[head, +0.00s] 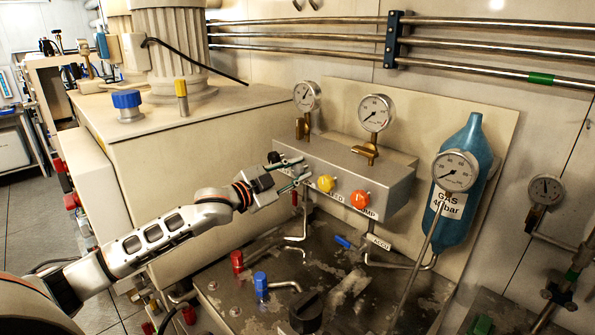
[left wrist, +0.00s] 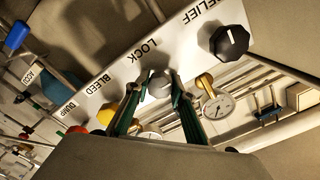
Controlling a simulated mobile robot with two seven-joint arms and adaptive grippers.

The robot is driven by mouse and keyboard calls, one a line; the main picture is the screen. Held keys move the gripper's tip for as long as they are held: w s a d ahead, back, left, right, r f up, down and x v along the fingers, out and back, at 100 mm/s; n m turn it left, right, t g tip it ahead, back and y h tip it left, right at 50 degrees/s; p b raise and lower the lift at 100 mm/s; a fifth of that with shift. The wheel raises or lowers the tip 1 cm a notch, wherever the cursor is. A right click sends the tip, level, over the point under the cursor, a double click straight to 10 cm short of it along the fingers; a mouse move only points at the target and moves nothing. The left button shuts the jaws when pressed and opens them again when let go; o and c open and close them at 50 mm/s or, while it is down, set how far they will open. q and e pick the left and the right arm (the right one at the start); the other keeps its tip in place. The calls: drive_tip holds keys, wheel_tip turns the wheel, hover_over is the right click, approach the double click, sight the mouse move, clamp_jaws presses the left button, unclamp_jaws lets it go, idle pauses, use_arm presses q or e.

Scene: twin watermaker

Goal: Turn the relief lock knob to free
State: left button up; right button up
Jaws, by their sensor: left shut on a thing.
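The grey lock knob (left wrist: 159,84) sits on the pale valve block (left wrist: 140,58), beneath the word LOCK, in the left wrist view. My left gripper (left wrist: 162,88) has its two green-sided fingers shut on this knob, one on each side. In the head view my left gripper (head: 292,173) reaches the left part of the block (head: 345,174), and its fingers hide the lock knob there. The black relief knob (left wrist: 230,42) is beside it, apart from the fingers; it also shows in the head view (head: 274,157). My right gripper is not in view.
The yellow bleed knob (head: 325,184) and red dump knob (head: 360,199) are close to the right of my gripper. Gauges (head: 375,112) stand above the block. A blue gas bottle (head: 467,146) is further right. Pipes and a blue accu handle (head: 343,241) lie below.

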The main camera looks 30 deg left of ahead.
use_arm(q)
drive_tip(key=shift+n, duration=0.3)
drive_tip(key=o, duration=1.1)
drive_tip(key=shift+v, duration=6)
